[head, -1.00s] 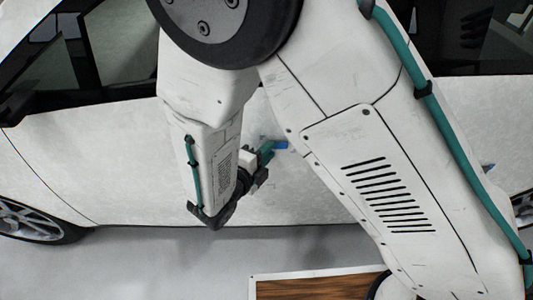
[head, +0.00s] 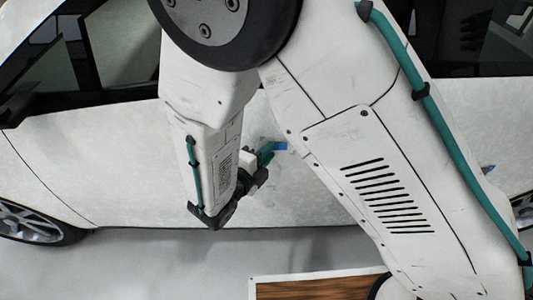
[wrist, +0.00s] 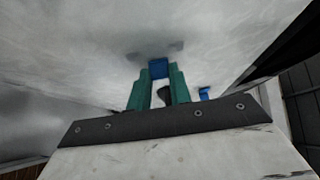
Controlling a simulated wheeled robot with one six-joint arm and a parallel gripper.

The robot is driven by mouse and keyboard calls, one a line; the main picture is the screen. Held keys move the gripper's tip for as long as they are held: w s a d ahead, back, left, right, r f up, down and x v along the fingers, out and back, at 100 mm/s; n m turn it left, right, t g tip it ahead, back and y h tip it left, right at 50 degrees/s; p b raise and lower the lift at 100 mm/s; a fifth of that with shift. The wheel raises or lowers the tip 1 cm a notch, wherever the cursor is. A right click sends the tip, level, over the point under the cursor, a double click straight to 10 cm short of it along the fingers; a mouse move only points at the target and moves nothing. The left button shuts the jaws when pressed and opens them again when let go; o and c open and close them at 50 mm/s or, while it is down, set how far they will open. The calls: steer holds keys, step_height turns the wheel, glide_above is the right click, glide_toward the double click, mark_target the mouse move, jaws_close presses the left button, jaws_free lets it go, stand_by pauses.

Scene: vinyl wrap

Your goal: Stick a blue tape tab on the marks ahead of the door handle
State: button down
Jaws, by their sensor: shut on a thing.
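My gripper (head: 267,151) is shut on a small blue tape tab (head: 281,146) beside the white car door (head: 110,160). In the wrist view, the green fingers (wrist: 158,88) hold the tab (wrist: 158,68) at their tips, close to the door panel. Greyish marks (wrist: 176,46) show on the panel to either side of the tab. I cannot tell whether the tab touches the panel. I cannot make out the door handle; my arm hides much of the door in the head view.
Another small blue piece (wrist: 204,93) shows to the right in the wrist view. A wood-topped surface with a white edge (head: 310,289) lies below. Grey floor is clear at lower left.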

steer(key=c, duration=1.2)
jaws_free()
steer(key=v, duration=0.7)
steer(key=shift+s+a, duration=0.2)
steer(key=shift+s, duration=0.1)
